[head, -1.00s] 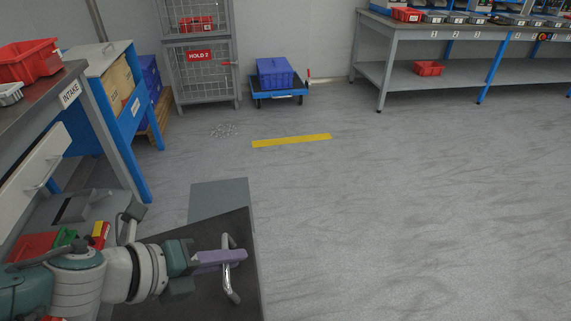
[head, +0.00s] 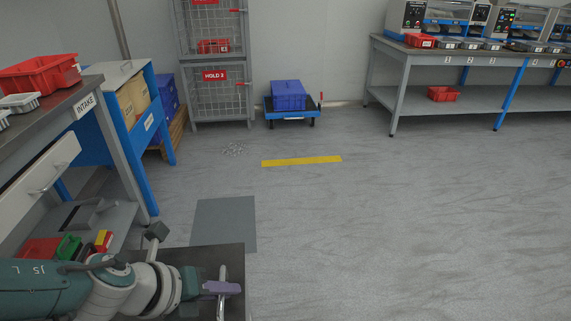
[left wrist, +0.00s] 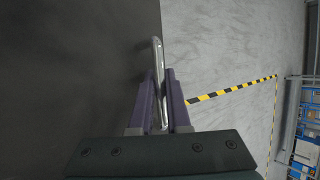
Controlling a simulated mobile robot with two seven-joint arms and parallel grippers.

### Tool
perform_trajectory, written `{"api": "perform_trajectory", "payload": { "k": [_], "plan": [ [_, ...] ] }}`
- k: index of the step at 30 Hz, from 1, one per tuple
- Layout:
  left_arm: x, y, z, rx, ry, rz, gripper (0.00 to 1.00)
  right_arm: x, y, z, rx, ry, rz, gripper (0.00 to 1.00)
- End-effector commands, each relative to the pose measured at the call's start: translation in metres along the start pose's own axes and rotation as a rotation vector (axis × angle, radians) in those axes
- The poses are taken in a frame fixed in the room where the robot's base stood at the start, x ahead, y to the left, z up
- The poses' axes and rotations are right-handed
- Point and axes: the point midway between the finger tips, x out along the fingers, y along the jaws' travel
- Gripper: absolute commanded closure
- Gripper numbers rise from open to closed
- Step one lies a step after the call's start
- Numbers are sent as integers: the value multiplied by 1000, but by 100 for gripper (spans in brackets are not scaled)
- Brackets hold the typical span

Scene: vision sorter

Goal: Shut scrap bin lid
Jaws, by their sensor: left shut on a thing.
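A dark flat panel (head: 200,256) is at the bottom of the head view and fills the left of the left wrist view (left wrist: 70,70). It looks like the scrap bin lid, but no label shows. A chrome bar handle (head: 221,309) is near its right edge. My left gripper (head: 226,287) has its purple fingers shut on this handle. In the left wrist view the handle (left wrist: 157,55) runs between the two fingers (left wrist: 160,88). The bin body under the panel is hidden. My right gripper is out of view.
The intake bench (head: 85,104) with a red tray (head: 38,75) and drawer stands close at left. A grey floor patch (head: 225,222) is beyond the panel. A blue crate (head: 289,95) on a trolley is at the back. Open floor lies to the right.

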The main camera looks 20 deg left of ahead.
Motion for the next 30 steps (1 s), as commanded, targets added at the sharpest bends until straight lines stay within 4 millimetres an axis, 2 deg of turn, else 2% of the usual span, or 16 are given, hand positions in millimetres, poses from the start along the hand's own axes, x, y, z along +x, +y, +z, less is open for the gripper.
{"api": "perform_trajectory", "payload": {
  "k": [1,5,6,13,17,24,30],
  "plan": [
    [0,6,-1,3,-1,11,100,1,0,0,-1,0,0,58],
    [0,6,-2,4,-1,12,100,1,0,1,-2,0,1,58],
    [0,7,-2,3,-1,13,82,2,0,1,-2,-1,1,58],
    [-2,6,-1,3,-1,13,56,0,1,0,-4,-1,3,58],
    [-16,5,0,2,0,15,55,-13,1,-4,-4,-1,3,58],
    [-65,0,1,3,2,9,55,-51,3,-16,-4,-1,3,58],
    [-93,1,1,3,1,6,55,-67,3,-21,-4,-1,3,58]
  ]
}}
